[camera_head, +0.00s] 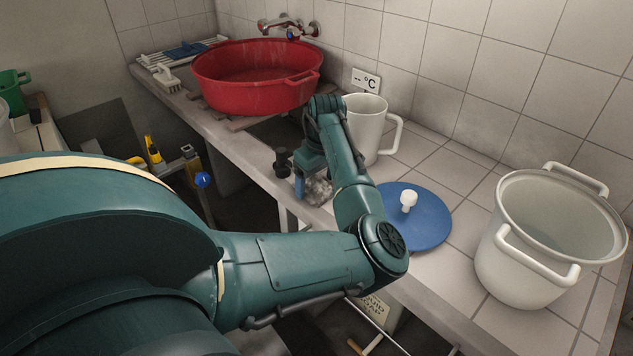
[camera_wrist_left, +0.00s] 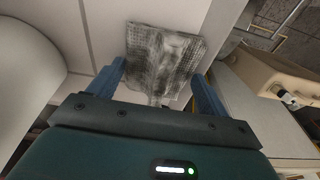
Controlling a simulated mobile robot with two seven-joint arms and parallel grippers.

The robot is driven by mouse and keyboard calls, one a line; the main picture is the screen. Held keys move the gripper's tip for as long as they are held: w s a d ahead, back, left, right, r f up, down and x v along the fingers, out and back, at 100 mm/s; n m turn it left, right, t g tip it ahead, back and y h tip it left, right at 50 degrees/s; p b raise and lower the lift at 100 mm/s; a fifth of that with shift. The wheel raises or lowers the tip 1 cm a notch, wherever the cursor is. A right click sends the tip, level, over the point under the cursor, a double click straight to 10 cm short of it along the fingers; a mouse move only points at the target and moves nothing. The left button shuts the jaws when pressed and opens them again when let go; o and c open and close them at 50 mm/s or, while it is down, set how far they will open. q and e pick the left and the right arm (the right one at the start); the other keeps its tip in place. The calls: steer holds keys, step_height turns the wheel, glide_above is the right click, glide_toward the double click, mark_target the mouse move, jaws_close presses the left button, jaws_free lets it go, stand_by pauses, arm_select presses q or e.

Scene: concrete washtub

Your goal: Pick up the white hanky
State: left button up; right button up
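The hanky (camera_head: 318,189) is a crumpled grey-white cloth at the front edge of the tiled counter, partly hidden by my left arm. In the left wrist view the hanky (camera_wrist_left: 165,55) looks checked and lies just beyond and between the fingertips. My left gripper (camera_head: 309,180) is over the counter edge beside the cloth. In the left wrist view the left gripper (camera_wrist_left: 158,80) has its two blue fingers wide apart, with the cloth's near end reaching between them. I cannot tell whether the fingers touch it. My right gripper is not in view.
A white jug (camera_head: 364,122) stands close behind the left gripper. A blue lid (camera_head: 428,222) lies to the right, with a white pot (camera_head: 520,265) beyond it. A red basin (camera_head: 250,92) is at the back left. Bare tiles (camera_head: 440,160) lie behind the lid.

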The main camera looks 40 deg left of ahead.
arm_select(q)
steer(key=c, duration=0.4)
